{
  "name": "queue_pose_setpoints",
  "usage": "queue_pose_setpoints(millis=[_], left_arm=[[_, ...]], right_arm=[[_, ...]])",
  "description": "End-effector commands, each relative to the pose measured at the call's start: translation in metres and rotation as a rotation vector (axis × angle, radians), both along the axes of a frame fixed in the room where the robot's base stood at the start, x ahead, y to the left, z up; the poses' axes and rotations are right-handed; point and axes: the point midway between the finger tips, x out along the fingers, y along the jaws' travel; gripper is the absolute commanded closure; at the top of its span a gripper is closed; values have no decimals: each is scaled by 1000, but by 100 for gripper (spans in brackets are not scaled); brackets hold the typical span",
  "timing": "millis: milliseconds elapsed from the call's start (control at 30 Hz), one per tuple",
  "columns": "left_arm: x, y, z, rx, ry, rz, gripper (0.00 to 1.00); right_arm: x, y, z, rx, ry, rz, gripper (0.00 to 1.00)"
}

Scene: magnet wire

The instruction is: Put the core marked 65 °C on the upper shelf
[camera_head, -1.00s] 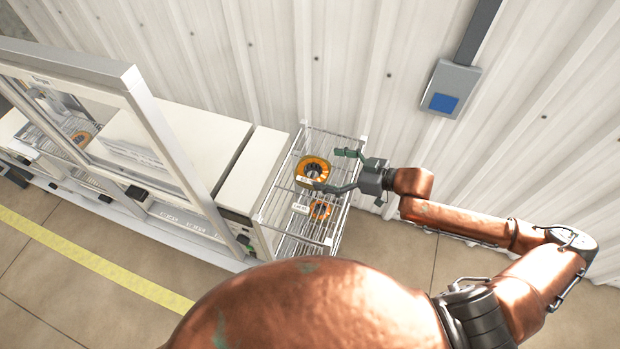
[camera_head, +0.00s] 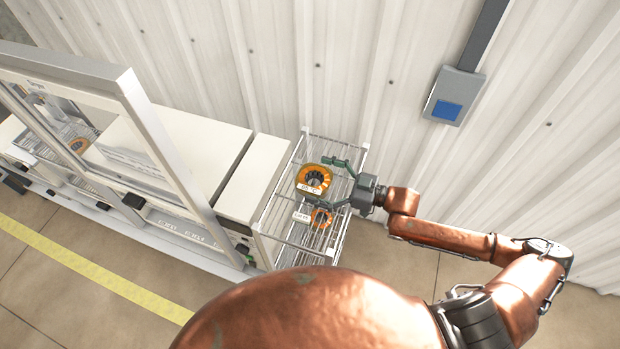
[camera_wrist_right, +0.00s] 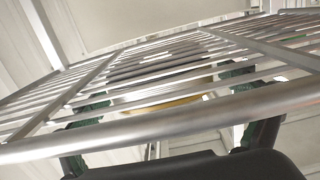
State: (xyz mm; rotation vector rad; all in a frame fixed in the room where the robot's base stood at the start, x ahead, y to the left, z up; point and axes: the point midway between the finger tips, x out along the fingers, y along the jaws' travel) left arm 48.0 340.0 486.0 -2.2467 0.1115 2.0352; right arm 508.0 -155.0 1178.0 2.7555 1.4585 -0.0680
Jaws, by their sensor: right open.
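An orange wound core (camera_head: 313,180) with a white label (camera_head: 311,188) is at the upper level of the wire rack (camera_head: 290,232); the label seems to read 65 °C, but it is very small. My right gripper (camera_head: 331,182) is open, with its green fingers at the right side of this core, one toward its far side and one toward its near side. Contact cannot be told. In the right wrist view, rack rods cross in front of the green fingers (camera_wrist_right: 165,100) and a tan strip of the core (camera_wrist_right: 165,102). My left gripper is not in view.
A second orange core (camera_head: 322,217) with a white tag (camera_head: 301,216) sits lower in the rack. A white cabinet (camera_head: 250,180) adjoins the rack on the left. The corrugated wall (camera_head: 330,70) is close behind. Another core (camera_head: 79,145) shows at far left.

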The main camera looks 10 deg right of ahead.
Motion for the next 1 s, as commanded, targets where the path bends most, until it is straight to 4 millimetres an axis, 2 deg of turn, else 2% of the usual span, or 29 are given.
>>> queue_pose_setpoints(millis=[100,333,1000], left_arm=[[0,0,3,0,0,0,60],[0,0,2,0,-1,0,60],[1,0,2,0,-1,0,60]], right_arm=[[4,7,0,0,0,2,4],[5,8,-1,-1,1,3,5],[5,8,-1,-1,1,3,51]])
